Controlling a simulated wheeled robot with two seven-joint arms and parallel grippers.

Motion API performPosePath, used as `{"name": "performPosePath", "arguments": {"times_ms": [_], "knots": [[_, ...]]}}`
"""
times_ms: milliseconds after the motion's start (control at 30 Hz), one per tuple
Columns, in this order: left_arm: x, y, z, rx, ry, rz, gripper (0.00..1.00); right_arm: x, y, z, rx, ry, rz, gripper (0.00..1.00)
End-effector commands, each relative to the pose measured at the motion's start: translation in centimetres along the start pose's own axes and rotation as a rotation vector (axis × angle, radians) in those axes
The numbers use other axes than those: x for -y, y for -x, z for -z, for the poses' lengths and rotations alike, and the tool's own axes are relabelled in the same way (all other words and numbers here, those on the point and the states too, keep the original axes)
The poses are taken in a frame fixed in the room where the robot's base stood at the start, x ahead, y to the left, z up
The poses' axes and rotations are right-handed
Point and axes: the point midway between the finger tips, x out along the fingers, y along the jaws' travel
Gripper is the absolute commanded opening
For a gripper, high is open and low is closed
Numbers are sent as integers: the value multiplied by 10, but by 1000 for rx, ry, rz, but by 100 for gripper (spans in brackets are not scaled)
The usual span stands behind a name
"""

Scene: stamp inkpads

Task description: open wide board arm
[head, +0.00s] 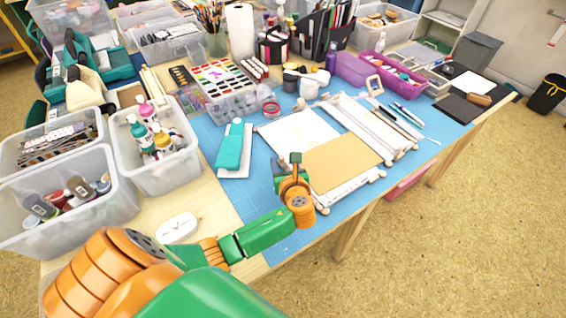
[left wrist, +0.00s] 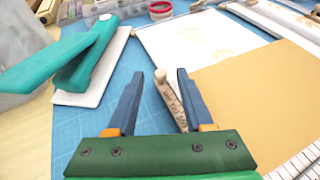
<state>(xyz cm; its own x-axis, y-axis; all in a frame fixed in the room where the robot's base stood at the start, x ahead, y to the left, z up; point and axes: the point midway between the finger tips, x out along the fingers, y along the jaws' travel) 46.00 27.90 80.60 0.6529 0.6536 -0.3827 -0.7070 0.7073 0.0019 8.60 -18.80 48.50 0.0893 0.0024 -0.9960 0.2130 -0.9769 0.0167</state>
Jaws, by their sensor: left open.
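A flat board with a tan panel (head: 340,165) and a white sheet (head: 300,133) lies on the blue mat, with pale bars along its edges. In the left wrist view the tan panel (left wrist: 262,90) is at the right and the white sheet (left wrist: 195,45) above it. A slim wooden arm with a rounded end (left wrist: 172,100) lies along the board's near edge. My left gripper (head: 295,158) is over that edge. In the left wrist view its open fingers (left wrist: 157,95) stand either side of the wooden arm. I cannot tell whether they touch it. My right gripper is not in view.
A teal tool (head: 232,148) lies on a white pad left of the board. A blue cutting mat (head: 262,212) has bare room near the front. Clear bins (head: 150,175) crowd the left, and a paint box (head: 220,85) and tape roll (head: 271,109) stand behind.

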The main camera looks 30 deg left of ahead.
Motion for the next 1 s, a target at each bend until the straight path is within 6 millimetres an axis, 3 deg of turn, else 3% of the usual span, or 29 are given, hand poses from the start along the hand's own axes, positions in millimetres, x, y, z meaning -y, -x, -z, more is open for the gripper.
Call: {"name": "performPosePath", "arguments": {"times_ms": [267, 467, 1000], "knots": [[0, -5, 0, -1, 1, 0, 52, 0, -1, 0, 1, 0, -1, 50], [0, -5, 0, -1, 2, 0, 0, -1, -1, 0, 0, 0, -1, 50], [0, -5, 0, -2, 2, 0, 0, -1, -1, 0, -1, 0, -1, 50]]}}
